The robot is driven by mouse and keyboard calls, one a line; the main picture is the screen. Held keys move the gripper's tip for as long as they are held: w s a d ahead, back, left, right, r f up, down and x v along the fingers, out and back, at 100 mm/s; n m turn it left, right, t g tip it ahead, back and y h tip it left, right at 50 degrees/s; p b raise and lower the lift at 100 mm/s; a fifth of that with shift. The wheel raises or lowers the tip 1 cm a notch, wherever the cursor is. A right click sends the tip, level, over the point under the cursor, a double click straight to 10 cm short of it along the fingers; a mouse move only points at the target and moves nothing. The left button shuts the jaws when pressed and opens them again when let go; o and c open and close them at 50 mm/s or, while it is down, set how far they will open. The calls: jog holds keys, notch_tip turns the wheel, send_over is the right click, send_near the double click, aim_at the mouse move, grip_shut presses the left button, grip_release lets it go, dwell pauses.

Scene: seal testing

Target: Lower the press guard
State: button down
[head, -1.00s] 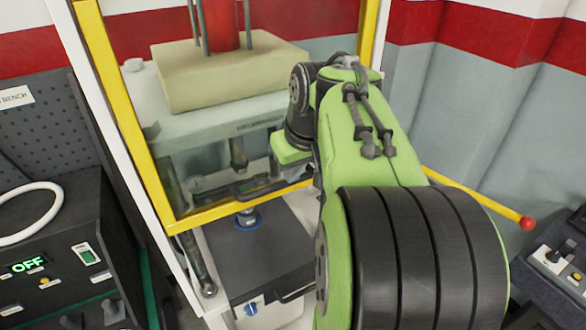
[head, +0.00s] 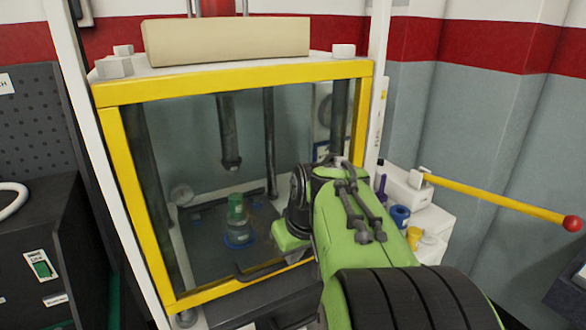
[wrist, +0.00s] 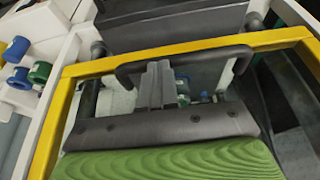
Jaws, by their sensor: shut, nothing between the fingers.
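The press guard (head: 115,150) is a clear panel in a yellow frame, standing across the front of the press with its lower bar near the base. Its dark handle (head: 262,270) is on the lower bar. In the wrist view the yellow frame (wrist: 200,50) and handle (wrist: 130,70) cross the picture. My gripper (wrist: 157,68) is shut and empty, its fingertips at the handle; I cannot tell whether they touch it. In the head view my arm hides the fingers. Behind the panel, a green-topped part (head: 236,208) stands on a blue ring (head: 239,240) under the ram (head: 230,145).
A yellow lever (head: 490,197) with a red ball sticks out at the right. Blue and yellow spools (head: 400,215) sit on a white surface beside the press. A dark cabinet (head: 40,240) stands at the left.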

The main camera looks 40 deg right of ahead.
notch_tip(320, 180, down, 6)
jog(key=b, duration=0.3)
jog(key=shift+s+a+r, duration=0.1)
jog(key=shift+s+r, duration=0.05)
